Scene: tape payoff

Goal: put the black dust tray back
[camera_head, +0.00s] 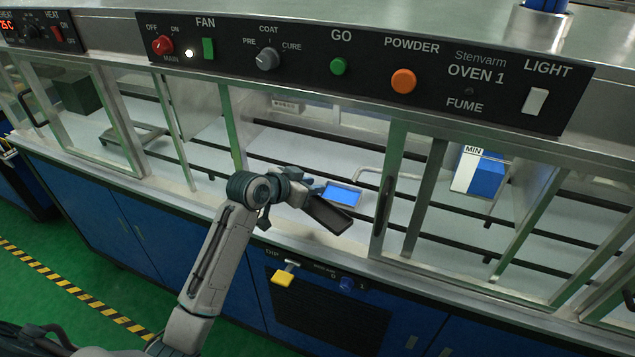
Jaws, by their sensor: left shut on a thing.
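My left gripper (306,193) is shut on the black dust tray (328,215), a dark, flat rectangular piece. It holds the tray tilted at the front of the oven cabinet, by the open part of the glass front. The gripper covers the tray's upper left end. Whether the tray touches the sill below it I cannot tell. My right gripper is not in view.
A light-rimmed tray with a bright blue inside (343,194) lies just behind the black tray. A sliding door frame (385,195) stands to the right. A yellow handle (283,277) sticks out below. A blue-and-white MIN container (480,174) stands inside at right.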

